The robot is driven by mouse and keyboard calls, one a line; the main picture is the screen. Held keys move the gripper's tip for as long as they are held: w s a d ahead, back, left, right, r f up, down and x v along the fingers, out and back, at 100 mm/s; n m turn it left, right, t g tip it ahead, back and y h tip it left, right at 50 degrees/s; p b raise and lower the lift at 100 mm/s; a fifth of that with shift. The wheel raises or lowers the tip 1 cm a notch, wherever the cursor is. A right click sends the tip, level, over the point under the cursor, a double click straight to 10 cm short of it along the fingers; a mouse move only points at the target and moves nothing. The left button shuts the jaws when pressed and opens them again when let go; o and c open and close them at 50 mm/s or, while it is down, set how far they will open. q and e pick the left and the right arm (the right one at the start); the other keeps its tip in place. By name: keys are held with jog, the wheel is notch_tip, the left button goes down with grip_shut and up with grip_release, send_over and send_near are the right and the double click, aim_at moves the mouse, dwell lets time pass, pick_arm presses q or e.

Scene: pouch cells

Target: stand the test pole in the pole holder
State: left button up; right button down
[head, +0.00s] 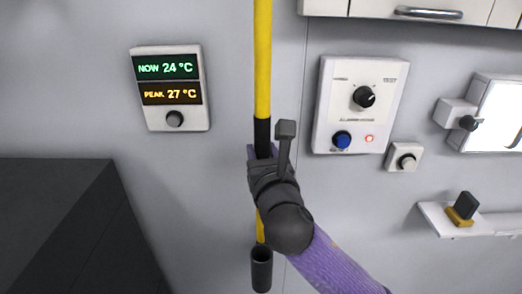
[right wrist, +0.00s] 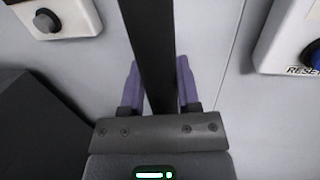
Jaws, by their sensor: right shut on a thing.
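The test pole (head: 262,60) is a long yellow rod with a black grip section, standing about upright against the grey wall; its top runs out of the head view. My right gripper (head: 262,155) is shut on the black grip section, which also shows between its purple fingers in the right wrist view (right wrist: 145,40). The pole holder (head: 261,272) is a dark upright tube below my right gripper. The pole's lower yellow end meets the holder's rim in the head view; I cannot tell whether it is inside or behind it. My left gripper is out of view.
A temperature display (head: 170,88) is on the wall left of the pole. A control panel (head: 360,105) with a knob and blue button is to the right. A dark cabinet (head: 60,220) stands lower left. A small shelf (head: 440,222) is at the right.

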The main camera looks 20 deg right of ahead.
notch_tip(320, 180, down, 5)
jog(key=b, duration=0.5)
jog(key=shift+b, duration=0.3)
notch_tip(320, 180, down, 10)
jog(key=b, duration=0.5)
jog(key=shift+r, duration=0.2)
jog(key=shift+c, duration=1.2)
grip_release()
jog(key=shift+s, duration=0.1)
jog(key=s+b, duration=0.1)
jog(key=s, duration=0.8)
jog(key=shift+s+a+f, duration=0.2)
jog(key=shift+s+a, duration=0.15)
jog(key=shift+a, duration=0.1)
